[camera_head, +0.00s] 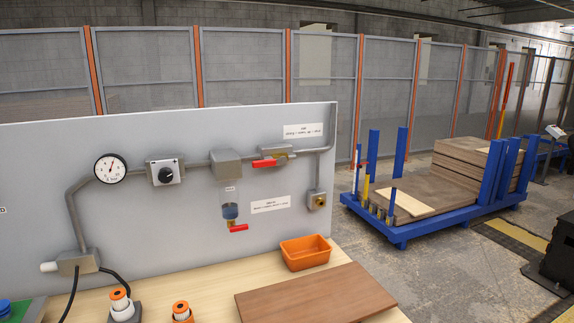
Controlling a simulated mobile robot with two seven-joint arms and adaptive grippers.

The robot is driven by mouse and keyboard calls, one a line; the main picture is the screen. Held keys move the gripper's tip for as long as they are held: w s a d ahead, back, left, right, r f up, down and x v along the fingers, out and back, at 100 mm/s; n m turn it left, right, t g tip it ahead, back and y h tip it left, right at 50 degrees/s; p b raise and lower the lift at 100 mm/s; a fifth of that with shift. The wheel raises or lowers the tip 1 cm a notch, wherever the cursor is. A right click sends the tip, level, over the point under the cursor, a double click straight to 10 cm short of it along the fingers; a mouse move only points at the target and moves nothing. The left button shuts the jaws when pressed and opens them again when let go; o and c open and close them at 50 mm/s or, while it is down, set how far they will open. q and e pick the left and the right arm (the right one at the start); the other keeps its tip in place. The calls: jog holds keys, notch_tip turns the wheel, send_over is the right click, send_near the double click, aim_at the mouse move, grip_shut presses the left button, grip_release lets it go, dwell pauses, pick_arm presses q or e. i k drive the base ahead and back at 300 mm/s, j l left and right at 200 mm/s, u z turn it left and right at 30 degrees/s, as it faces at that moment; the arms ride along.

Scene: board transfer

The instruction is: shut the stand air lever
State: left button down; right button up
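A grey upright panel (30,150) carries a pipe run with two red levers. The upper red lever (265,163) is on a valve (280,151) in the pipe, right of the grey filter head (227,164). It points left, roughly along the pipe. The lower red lever (239,228) sits under the blue-tinted bowl (230,210) and points right. A white label (303,131) is above the upper valve and another label (270,204) is right of the bowl; their print is too small to read surely. Neither gripper is in view.
A round gauge (110,168) and a black knob (165,175) are on the panel's left. An orange bin (305,252), a brown board (302,296) and orange-white cartridges (121,304) are on the bench below. A blue cart (402,234) with boards stands right.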

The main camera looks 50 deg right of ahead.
aim_at(265, 163)
jog(key=z, duration=1.45)
jog(key=i+l+z, duration=0.1)
jog(key=z, duration=0.35)
